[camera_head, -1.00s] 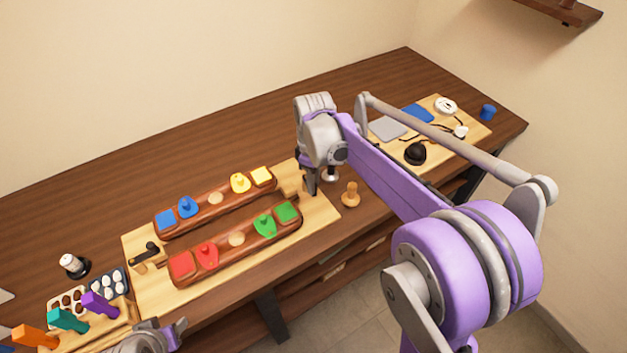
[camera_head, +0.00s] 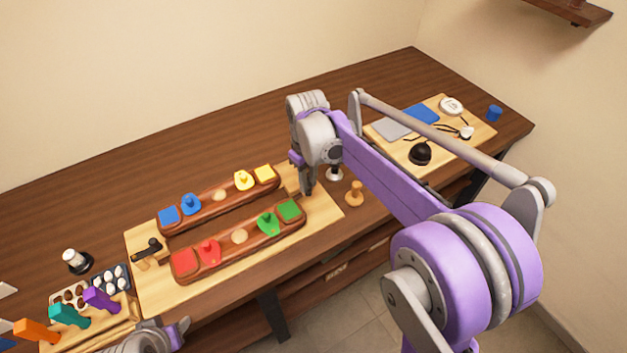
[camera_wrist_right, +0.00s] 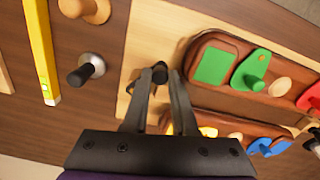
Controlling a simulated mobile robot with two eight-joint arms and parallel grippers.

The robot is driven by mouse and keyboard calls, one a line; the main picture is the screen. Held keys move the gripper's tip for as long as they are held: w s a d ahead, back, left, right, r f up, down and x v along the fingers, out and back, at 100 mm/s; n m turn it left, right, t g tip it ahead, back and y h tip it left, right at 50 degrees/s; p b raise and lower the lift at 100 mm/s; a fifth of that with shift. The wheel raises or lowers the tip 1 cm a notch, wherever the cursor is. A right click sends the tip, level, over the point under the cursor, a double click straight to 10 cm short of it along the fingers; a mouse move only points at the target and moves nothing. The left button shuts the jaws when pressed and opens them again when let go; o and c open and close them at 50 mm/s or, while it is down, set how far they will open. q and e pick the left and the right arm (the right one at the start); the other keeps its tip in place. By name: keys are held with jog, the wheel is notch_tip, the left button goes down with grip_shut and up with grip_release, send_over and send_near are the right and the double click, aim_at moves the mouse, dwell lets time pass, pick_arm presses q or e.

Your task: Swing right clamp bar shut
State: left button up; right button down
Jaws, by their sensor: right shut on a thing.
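My right gripper (camera_head: 307,190) is at the right end of the light wooden board (camera_head: 180,297). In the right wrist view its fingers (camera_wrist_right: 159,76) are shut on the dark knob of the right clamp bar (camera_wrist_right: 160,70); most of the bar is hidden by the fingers. Two brown wooden rails lie on the board: the front rail (camera_head: 253,237) has red and green pieces, the back rail (camera_head: 216,206) has blue and yellow ones. A dark left clamp bar (camera_head: 147,248) sits at the board's left end. My left gripper (camera_head: 152,338) is partly cut off at the bottom edge; its fingers are unclear.
A wooden peg (camera_head: 354,194) and a metal-topped knob (camera_head: 334,174) stand close right of my right gripper. Another board (camera_head: 470,138) with a black dome lies farther right. Coloured handles (camera_head: 70,317) and a small tray stand at lower left. The table behind the rails is clear.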

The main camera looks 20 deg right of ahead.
aim_at(292, 185)
jog(key=m, duration=0.2)
jog(key=w+a+m, duration=0.1)
jog(key=a+m, duration=0.1)
jog(key=m, duration=0.1)
jog(key=shift+w+m, duration=0.3)
jog(key=shift+w, duration=0.1)
jog(key=m, duration=0.1)
jog(key=w+m, duration=0.1)
jog(key=m, duration=0.1)
jog(key=shift+w+a, duration=0.2)
jog(key=shift+a, duration=0.2)
jog(key=shift+w+a+m, duration=0.1)
jog(key=shift+w+m, duration=0.4)
jog(key=shift+m, duration=0.7)
jog(key=c, duration=0.7)
grip_release()
notch_tip(292, 185, up, 11)
